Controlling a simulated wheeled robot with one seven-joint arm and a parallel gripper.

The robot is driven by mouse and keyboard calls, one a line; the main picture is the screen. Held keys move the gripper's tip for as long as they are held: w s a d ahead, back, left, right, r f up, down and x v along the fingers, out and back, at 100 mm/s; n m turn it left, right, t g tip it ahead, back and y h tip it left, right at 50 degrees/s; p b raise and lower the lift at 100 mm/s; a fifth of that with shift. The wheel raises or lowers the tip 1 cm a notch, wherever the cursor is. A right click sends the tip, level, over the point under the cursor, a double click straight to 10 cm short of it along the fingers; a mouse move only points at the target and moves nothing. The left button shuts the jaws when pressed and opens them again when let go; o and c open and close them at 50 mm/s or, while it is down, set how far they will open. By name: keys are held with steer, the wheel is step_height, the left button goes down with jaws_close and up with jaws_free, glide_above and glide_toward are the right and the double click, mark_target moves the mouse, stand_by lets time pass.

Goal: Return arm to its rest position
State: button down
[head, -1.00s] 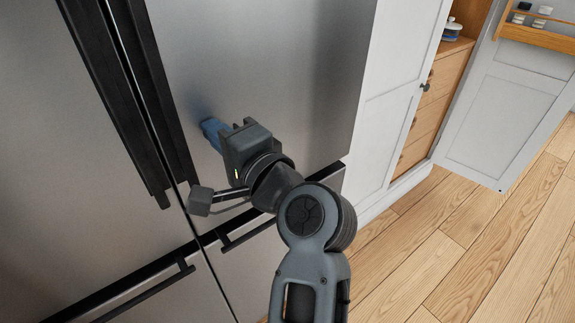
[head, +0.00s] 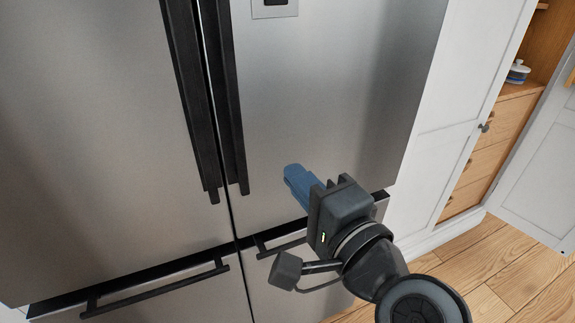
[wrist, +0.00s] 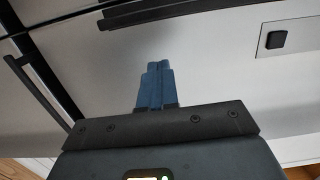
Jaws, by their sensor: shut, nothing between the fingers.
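My gripper (head: 294,176) has blue fingers, pressed together with nothing between them. In the head view it is in front of the lower part of the right fridge door (head: 330,90), right of the long black door handles. In the wrist view my gripper (wrist: 156,70) points toward the steel door front, its blue fingers side by side. I cannot tell whether the fingertips touch the door. My arm comes in from the lower right of the head view.
Two long black handles (head: 228,110) hang on the upper fridge doors. Lower drawers have black bar handles (head: 155,288). A white cabinet (head: 455,110) and wooden drawers (head: 478,160) stand at the right. Wood floor (head: 500,270) is clear at the lower right.

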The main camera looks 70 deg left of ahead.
steer(key=shift+d, duration=1.85)
steer(key=shift+w, duration=0.1)
steer(key=w+d+f+m+t+h, duration=0.1)
steer(key=w+d+f+m+t, duration=0.2)
steer(key=d+f, duration=0.35)
steer(key=w+d+f+t+h, duration=0.2)
steer(key=w+d+f+t, duration=0.25)
steer(key=d, duration=0.25)
steer(key=s+d+f+m+t+h, duration=0.1)
steer(key=d+f+t+h, duration=0.2)
steer(key=d, duration=0.5)
steer(key=d+f+t+h, duration=0.25)
steer(key=d+f, duration=0.25)
steer(key=d, duration=0.4)
steer(key=s+d+t+h, duration=0.25)
steer(key=s+d, duration=0.25)
steer(key=d, duration=0.3)
steer(key=s+d+t+h, duration=0.1)
steer(key=s+d+h, duration=0.2)
steer(key=s+d, duration=0.3)
steer(key=s+d+r+n+h, duration=0.2)
steer(key=s+d+r, duration=0.3)
steer(key=s, duration=0.5)
steer(key=shift+d+r+t+h, duration=0.25)
steer(key=shift+r+t+h, duration=0.25)
steer(key=shift+h, duration=0.4)
